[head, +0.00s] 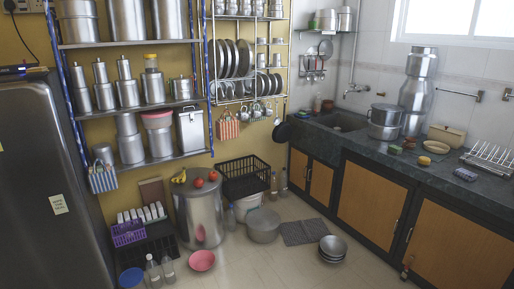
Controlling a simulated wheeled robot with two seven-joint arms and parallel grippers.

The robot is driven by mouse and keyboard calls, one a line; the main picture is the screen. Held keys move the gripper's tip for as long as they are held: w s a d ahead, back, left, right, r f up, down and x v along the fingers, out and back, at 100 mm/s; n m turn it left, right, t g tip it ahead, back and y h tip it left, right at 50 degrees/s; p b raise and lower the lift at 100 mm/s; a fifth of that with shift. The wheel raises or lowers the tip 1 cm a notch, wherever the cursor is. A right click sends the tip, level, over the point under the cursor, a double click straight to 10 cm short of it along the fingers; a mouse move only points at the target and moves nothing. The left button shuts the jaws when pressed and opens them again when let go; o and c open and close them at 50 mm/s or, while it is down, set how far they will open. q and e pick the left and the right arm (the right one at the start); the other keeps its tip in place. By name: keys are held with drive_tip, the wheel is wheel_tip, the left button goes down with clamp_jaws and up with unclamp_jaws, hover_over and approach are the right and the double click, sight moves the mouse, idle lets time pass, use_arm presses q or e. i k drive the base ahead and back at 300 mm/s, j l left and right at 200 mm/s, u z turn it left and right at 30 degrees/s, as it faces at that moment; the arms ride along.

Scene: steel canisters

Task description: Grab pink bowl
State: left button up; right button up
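A pink bowl (202,260) sits on the floor in the lower middle of the head view. It stands upright in front of the large steel canister (201,215), with open floor to its right. Neither of my grippers shows in the head view, so I cannot see whether they are open or shut.
Bottles (168,270) and a blue-lidded container (131,278) stand left of the bowl. A grey pot (263,226), a dark mat (304,232) and stacked steel bowls (332,248) lie right. A fridge (50,190) stands left, the counter (400,160) right.

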sight(201, 261)
drive_tip(key=i+z, duration=0.15)
drive_tip(key=i, duration=1.6)
